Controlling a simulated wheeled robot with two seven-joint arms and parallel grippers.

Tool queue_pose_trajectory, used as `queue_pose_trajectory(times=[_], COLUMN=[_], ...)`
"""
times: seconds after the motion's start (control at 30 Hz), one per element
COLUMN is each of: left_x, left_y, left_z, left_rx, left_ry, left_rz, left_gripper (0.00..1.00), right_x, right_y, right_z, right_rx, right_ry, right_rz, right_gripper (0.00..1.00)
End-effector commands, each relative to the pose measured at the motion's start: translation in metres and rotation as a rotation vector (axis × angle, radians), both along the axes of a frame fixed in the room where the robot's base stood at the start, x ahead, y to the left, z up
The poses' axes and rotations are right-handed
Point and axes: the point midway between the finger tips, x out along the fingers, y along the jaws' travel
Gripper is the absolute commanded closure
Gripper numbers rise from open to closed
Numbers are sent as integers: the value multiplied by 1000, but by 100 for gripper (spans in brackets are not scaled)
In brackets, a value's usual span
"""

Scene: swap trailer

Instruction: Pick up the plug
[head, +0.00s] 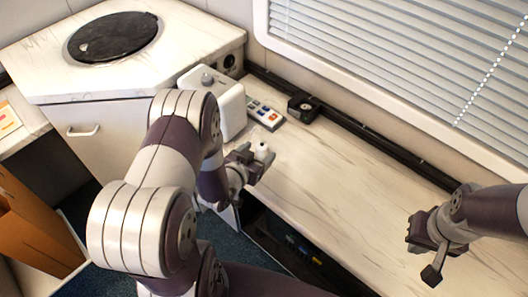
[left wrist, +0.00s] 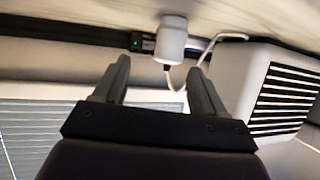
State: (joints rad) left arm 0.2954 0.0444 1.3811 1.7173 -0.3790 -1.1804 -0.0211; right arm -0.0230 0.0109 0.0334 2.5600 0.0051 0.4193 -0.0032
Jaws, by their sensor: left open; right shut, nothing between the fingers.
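The plug is a small white cylinder that stands on the counter in the head view (head: 261,151), just beyond my left gripper (head: 256,166). In the left wrist view the plug (left wrist: 172,42) shows ahead of and between the two open fingertips (left wrist: 158,66). A thin white cable runs from it towards a white box. My left gripper is open with nothing between its fingers. My right gripper (head: 425,248) is shut and empty over the counter at the right, far from the plug. My left arm covers part of the counter's left end in the head view.
The white vented box (head: 232,108) stands close behind the plug; it also shows in the left wrist view (left wrist: 245,85). A panel with coloured buttons (head: 265,113) and a small black device (head: 303,106) lie farther back. The middle of the counter (head: 345,190) is clear. Blinds hang behind.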

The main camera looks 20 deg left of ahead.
Motion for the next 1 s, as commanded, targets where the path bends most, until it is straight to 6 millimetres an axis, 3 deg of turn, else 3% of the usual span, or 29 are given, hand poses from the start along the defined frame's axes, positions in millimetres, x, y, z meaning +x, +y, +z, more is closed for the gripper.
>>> queue_pose_trajectory(times=[0.3, 0.57, 0.73, 1.0], left_x=[45, 50, 50, 50], left_y=[4, 4, 4, 4], left_z=[-24, -24, -24, -23], left_rx=[0, 0, 0, 0], left_ry=[0, 1, 1, 1], left_rz=[1, 1, 1, 1], left_gripper=[29, 29, 84, 85], right_x=[0, 0, 0, 0], right_y=[0, 0, 0, 0], right_z=[-9, -9, -9, -9], right_rx=[0, 0, 0, 0], right_ry=[0, 0, 0, 0], right_rz=[0, 0, 0, 0], right_gripper=[100, 100, 100, 100])
